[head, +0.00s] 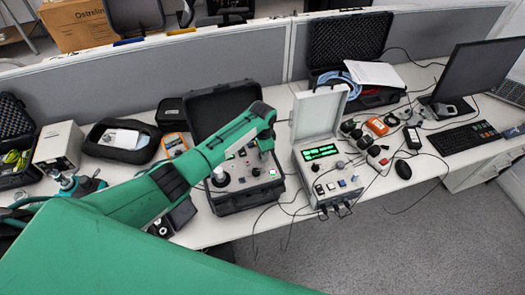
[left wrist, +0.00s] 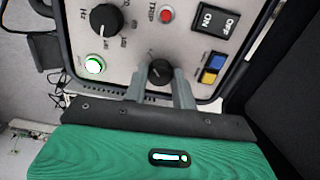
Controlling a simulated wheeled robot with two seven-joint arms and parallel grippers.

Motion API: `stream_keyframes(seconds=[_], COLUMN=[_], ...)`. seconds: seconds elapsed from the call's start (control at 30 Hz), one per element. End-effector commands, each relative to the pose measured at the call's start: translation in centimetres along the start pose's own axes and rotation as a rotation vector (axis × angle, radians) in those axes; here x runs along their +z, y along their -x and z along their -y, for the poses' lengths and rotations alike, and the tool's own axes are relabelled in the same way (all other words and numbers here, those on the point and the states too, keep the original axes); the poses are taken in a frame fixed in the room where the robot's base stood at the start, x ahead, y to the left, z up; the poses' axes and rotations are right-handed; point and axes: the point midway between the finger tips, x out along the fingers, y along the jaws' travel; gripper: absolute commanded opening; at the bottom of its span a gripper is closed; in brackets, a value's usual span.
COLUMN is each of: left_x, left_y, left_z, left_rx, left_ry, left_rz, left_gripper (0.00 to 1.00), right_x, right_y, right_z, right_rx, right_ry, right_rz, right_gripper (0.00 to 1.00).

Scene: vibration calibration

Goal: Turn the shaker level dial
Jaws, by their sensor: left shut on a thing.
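The shaker unit is an open black case (head: 217,103) on the bench, with a grey control panel (left wrist: 135,58) inside. My left gripper (left wrist: 160,80) is at the panel, with its two grey fingers on either side of a small black dial (left wrist: 160,70) and shut on it. The dial's label is partly hidden, so I cannot read it as the level dial for certain. A larger black dial marked Hz (left wrist: 106,18) sits up and left of it. In the head view my arm and left gripper (head: 265,158) hide part of the panel. My right gripper is not in view.
A green lit button (left wrist: 95,64), a red button (left wrist: 167,15), an ON/OFF switch (left wrist: 215,22) and blue and yellow buttons (left wrist: 213,68) surround the dial. A white instrument box (head: 330,172) stands to the right, with cables by the bench's front edge.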

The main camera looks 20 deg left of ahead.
Motion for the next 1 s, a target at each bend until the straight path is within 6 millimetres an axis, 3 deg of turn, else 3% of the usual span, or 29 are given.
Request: stream_keyframes(seconds=[0.1,0.13,0.23,0.67,0.83,1.0], left_x=[-0.1,0.0,0.0,-0.1,-0.1,-0.1], left_y=[0.1,0.1,0.1,0.8,3.4,7.2], left_z=[0.1,0.1,0.1,0.1,0.1,0.1], left_rx=[-0.002,-0.002,-0.002,-0.002,-0.003,-0.005], left_ry=[0.0,0.0,-0.001,-0.001,-0.002,-0.003], left_rz=[-0.002,-0.002,-0.002,-0.003,-0.005,-0.006], left_gripper=[0.04,0.3,0.48,0.48,0.48,0.48], right_x=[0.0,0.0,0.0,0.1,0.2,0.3], right_y=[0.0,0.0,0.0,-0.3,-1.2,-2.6], right_z=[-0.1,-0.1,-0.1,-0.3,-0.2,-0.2], right_rx=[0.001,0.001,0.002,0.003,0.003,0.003], right_ry=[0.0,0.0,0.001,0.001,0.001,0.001], right_rz=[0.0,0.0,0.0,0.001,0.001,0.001], right_gripper=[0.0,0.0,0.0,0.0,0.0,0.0])
